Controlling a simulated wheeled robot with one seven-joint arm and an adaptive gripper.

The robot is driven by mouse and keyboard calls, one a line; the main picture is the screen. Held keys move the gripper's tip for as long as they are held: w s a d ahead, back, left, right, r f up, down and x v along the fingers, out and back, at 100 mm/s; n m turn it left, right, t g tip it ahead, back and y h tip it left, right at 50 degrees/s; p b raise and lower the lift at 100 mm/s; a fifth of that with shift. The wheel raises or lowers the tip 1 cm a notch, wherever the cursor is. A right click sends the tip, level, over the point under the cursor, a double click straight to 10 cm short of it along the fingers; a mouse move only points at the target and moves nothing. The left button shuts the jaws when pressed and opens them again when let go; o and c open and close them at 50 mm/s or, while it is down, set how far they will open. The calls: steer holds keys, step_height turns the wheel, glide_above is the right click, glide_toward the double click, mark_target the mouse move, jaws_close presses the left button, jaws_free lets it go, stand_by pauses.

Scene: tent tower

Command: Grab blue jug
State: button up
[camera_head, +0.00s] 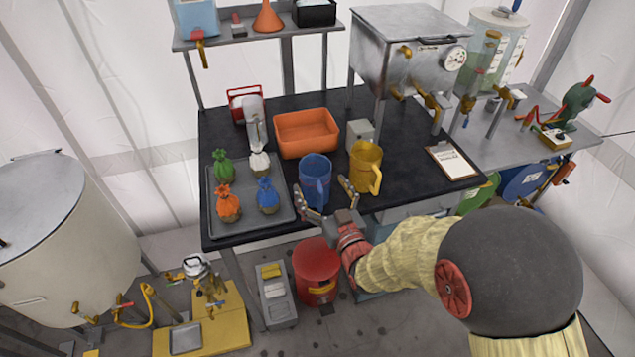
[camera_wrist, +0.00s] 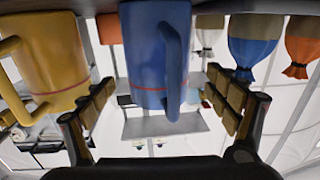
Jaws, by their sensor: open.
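The blue jug (camera_head: 314,172) stands upright on the dark table near its front edge. My gripper (camera_head: 322,189) is open in front of it, one finger at its left side and the other towards the gap beside the yellow jug (camera_head: 365,167). In the wrist view, which looks upside down, the blue jug (camera_wrist: 146,50) with its handle facing me lies between the two finger lines of my gripper (camera_wrist: 160,85). No contact shows, and how deep the jug is between the fingers is hard to tell. The yellow jug (camera_wrist: 48,60) shows close beside one finger.
A grey tray (camera_head: 240,228) with several colored tied bags is left of the blue jug. An orange bin (camera_head: 307,131) and a small grey box (camera_head: 360,131) stand behind. A clipboard (camera_head: 453,161) lies at the right. A red bucket (camera_head: 316,268) stands on the floor below.

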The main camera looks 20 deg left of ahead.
steer(key=x, duration=0.1)
steer(key=b+x, duration=0.1)
steer(key=x, duration=0.2)
steer(key=shift+w+f+b, duration=0.15)
steer(key=shift+f+b, duration=0.15)
steer(key=shift+b, duration=0.05)
steer(key=shift+w+a+r, duration=0.1)
steer(key=shift+w+a, duration=0.15)
steer(key=shift+w, duration=0.1)
steer(key=c, duration=1.3)
